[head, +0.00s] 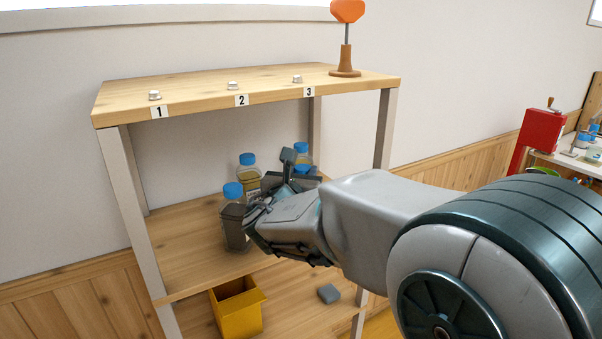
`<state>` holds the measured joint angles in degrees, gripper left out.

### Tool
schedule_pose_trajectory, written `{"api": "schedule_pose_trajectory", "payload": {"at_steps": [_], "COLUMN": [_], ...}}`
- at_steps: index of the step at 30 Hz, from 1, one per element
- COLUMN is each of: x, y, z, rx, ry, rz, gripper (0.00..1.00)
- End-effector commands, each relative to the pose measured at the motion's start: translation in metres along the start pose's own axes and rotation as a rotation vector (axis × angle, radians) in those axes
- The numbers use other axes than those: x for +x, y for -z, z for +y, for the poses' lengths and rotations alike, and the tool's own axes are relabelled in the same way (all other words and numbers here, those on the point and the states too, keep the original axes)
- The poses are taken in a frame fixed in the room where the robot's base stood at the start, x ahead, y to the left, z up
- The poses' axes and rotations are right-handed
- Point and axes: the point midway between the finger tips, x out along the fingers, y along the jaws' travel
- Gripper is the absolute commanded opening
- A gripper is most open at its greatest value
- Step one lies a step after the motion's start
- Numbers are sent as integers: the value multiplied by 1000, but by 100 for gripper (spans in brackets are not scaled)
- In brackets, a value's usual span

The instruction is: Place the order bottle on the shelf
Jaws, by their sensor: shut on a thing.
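My gripper (246,216) is shut on a blue-capped bottle (232,190) at the front left of the shelf's middle board (185,262). The bottle is upright and its lower part looks dark. A gripper finger hides part of it, and I cannot tell whether its base touches the board. A second blue-capped bottle (248,172) with yellowish contents stands just behind. Another blue-capped bottle (301,150) stands further back right, partly hidden by my gripper. I cannot tell from this view which is the order bottle.
The top board (215,92) has small knobs over labels 1, 2 and 3, and an orange-topped stand (346,40) at its right. A yellow bin (236,306) and a grey block (329,293) are below. The middle board's left side is clear. A red machine (540,132) stands far right.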

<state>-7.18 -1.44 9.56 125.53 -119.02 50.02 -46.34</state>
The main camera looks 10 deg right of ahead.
Motion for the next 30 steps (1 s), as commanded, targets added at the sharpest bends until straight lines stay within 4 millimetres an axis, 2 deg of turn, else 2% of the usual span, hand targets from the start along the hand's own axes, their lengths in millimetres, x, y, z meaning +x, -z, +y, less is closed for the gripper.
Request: {"api": "schedule_pose_trajectory", "payload": {"at_steps": [4,5,7,19,23,30], "x": [0,0,0,0,-21,-72], "y": [3,4,3,-3,0,0], "z": [0,0,0,0,1,1], "rx": [1,0,0,0,1,2], "ry": [0,0,0,0,-3,-3], "rz": [-2,0,0,0,-3,-2], "gripper": [0,36,55,55,55,55]}}
